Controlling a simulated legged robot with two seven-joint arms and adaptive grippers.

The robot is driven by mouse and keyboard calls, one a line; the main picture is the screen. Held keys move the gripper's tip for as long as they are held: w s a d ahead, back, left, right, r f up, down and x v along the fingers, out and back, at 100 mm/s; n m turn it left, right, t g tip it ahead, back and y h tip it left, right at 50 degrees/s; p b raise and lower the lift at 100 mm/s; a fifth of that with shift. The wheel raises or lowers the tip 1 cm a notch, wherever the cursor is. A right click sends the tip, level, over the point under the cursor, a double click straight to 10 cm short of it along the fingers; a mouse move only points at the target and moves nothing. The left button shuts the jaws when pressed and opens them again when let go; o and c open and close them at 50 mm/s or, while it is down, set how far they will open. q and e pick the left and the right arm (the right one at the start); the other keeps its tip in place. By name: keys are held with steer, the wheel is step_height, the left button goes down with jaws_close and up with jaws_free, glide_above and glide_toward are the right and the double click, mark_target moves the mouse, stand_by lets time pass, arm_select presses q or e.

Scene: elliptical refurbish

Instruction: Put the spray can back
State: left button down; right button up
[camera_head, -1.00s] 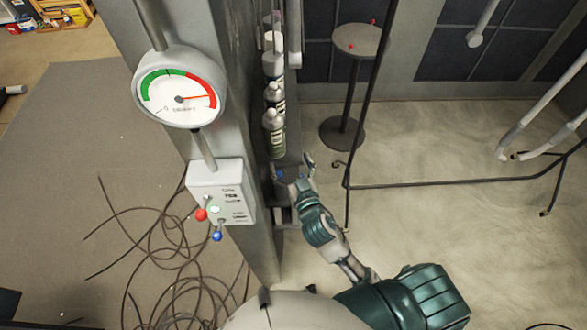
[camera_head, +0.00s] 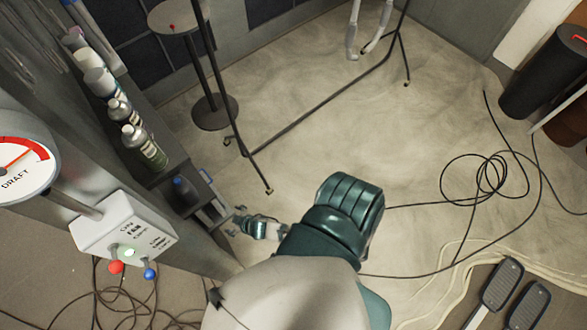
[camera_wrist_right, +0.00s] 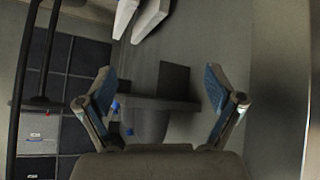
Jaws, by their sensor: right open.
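Several cans and bottles stand in a row on a narrow shelf at the left of the head view. The nearest is a greenish can with a silver top (camera_head: 145,147). A dark bottle-like object with blue on it (camera_head: 184,190) stands in a lower compartment; I cannot tell which of these is the spray can. My left gripper is not in view.
A draft gauge (camera_head: 18,165) and a white switch box (camera_head: 122,232) with red and blue knobs are at the left. A round stool (camera_head: 180,18) and a thin black metal frame (camera_head: 320,107) stand beyond.

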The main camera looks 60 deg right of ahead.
steer(key=s+d+f+g, duration=0.3)
steer(key=s+f+g, duration=0.1)
steer(key=s+f, duration=1)
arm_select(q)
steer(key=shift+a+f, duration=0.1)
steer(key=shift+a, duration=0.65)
arm_select(e)
steer(key=s+d+f+g, duration=0.1)
steer(key=s+f, duration=0.3)
steer(key=s, duration=0.6)
steer(key=s+d+f+g, duration=0.2)
steer(key=s+f, duration=0.3)
steer(key=s, duration=0.6)
steer(key=shift+s+m+g+h, duration=0.2)
steer(key=shift+m+g+h, duration=0.1)
steer(key=shift+g, duration=0.2)
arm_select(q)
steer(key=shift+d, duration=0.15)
arm_select(e)
steer(key=shift+d, duration=0.1)
